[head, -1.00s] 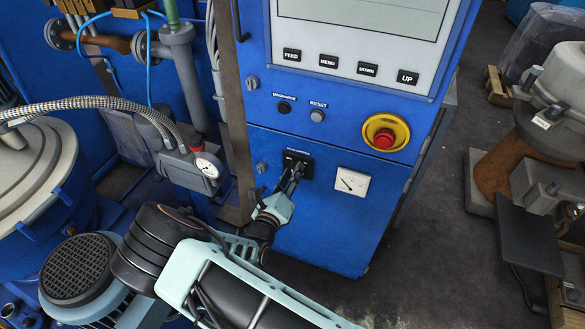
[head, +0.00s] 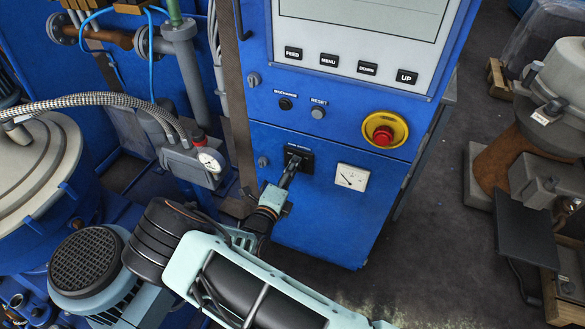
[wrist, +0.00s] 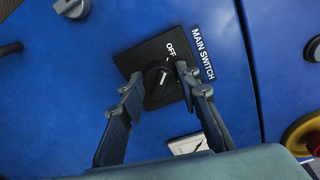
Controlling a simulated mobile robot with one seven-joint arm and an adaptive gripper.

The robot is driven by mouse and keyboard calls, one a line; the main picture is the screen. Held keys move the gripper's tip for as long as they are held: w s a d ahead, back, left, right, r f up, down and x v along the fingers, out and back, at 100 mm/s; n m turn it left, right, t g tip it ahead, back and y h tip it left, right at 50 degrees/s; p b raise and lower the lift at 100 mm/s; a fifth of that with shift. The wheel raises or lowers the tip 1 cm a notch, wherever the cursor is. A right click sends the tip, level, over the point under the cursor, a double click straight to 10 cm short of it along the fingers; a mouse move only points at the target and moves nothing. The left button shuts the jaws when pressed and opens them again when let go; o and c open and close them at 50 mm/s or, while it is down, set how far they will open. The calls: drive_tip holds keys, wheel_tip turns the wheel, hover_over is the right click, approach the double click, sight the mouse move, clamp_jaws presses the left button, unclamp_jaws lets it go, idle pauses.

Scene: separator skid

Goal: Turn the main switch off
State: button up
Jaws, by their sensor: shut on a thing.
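The main switch is a black square plate with a round black knob (wrist: 160,83) on the blue cabinet front, labelled MAIN SWITCH. The word OFF is printed on the plate above the knob. A pale mark on the knob points roughly up towards OFF in the wrist view. In the head view the switch plate (head: 304,157) is partly covered by my fingers. My gripper (wrist: 157,77) has one finger on each side of the knob and is shut on it. In the head view my gripper (head: 288,174) reaches the switch from below. The right finger hides part of the plate.
A white dial meter (head: 351,177) sits right of the switch. A red emergency button on a yellow base (head: 385,130) is above it. The RESET button (head: 318,113) is above the switch. A pressure gauge (head: 210,160) and pipes stand at the left.

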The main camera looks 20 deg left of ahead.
idle(0.3)
drive_tip(key=o, duration=1.2)
drive_tip(key=shift+c, duration=0.2)
drive_tip(key=s, duration=1.2)
drive_tip(key=shift+a+r, duration=0.35)
drive_tip(key=shift+a, duration=0.1)
